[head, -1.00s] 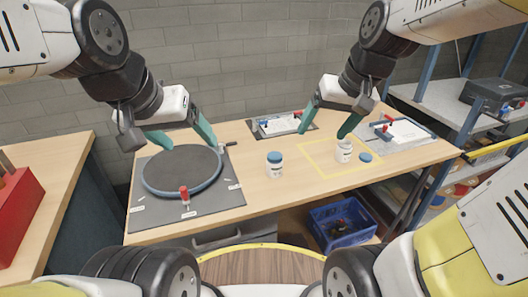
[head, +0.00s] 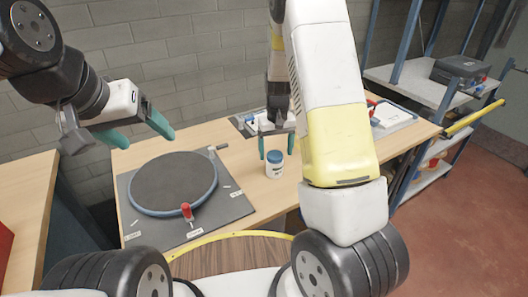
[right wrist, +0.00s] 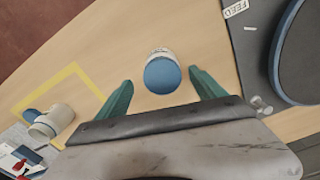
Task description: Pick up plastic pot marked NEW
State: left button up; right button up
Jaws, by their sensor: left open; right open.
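A white plastic pot with a blue lid (head: 273,165) stands upright on the wooden table; its label is too small to read. My right gripper (head: 277,152) is open at the pot, with its fingers pointing down. In the right wrist view the blue lid (right wrist: 161,76) lies between the two spread green fingertips, with a gap on each side. Whether the fingers reach down around the pot cannot be told. My left gripper (head: 149,140) is open and empty above the round dark plate.
The round plate (head: 172,180) on a grey mat (head: 240,207) lies left of the pot. In the right wrist view an open white pot (right wrist: 55,118) and a loose blue lid (right wrist: 31,116) are by a yellow outline (right wrist: 72,70). A shelf (head: 410,85) stands at right.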

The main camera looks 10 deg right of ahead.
aim_at(275, 164)
jog(key=f, duration=0.6)
jog(key=shift+s+a+f, duration=0.1)
jog(key=shift+s+a, duration=0.05)
jog(key=shift+a, duration=0.05)
grip_shut()
